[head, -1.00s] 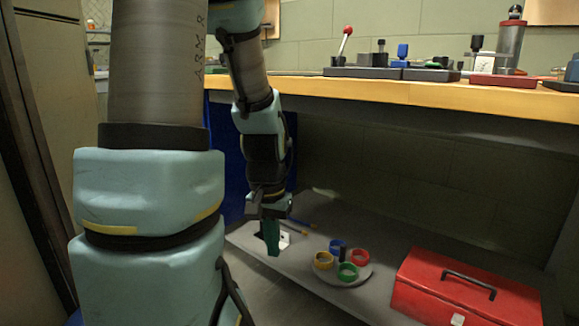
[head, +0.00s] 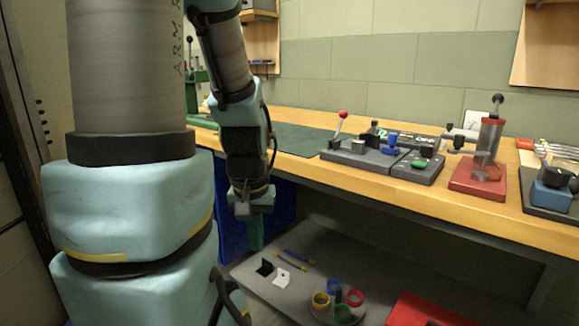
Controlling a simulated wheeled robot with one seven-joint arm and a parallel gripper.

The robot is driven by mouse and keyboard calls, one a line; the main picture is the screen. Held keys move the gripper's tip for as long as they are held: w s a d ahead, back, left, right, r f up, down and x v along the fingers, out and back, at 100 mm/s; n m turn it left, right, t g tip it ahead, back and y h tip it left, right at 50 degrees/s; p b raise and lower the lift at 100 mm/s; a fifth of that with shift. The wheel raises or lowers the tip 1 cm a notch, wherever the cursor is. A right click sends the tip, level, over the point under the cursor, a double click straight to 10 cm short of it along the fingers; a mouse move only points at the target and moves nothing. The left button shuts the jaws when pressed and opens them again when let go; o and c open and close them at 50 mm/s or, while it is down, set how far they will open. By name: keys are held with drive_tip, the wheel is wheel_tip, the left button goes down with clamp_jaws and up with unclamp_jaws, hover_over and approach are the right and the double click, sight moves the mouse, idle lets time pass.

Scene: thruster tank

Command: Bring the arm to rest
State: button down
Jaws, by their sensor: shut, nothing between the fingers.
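My arm stands in the left half of the head view, with its forearm hanging down in front of the workbench. My gripper (head: 256,236) points down at the arm's end, with its green fingers together and nothing held. It hangs in front of the bench's front edge, over the left part of the lower shelf (head: 262,297). The fingers appear apart from the small black and white brackets on that shelf.
The wooden workbench (head: 450,205) carries a lever panel (head: 350,152), a blue-and-green valve block (head: 410,165) and a red-based cylinder (head: 482,177). Below are a white bracket (head: 282,276), coloured rings (head: 337,302) and a red toolbox (head: 420,312). A dark mat (head: 295,140) lies bare.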

wheel_tip(320, 180, up, 19)
drive_tip(key=p, duration=1.6)
drive_tip(key=shift+f, duration=0.15)
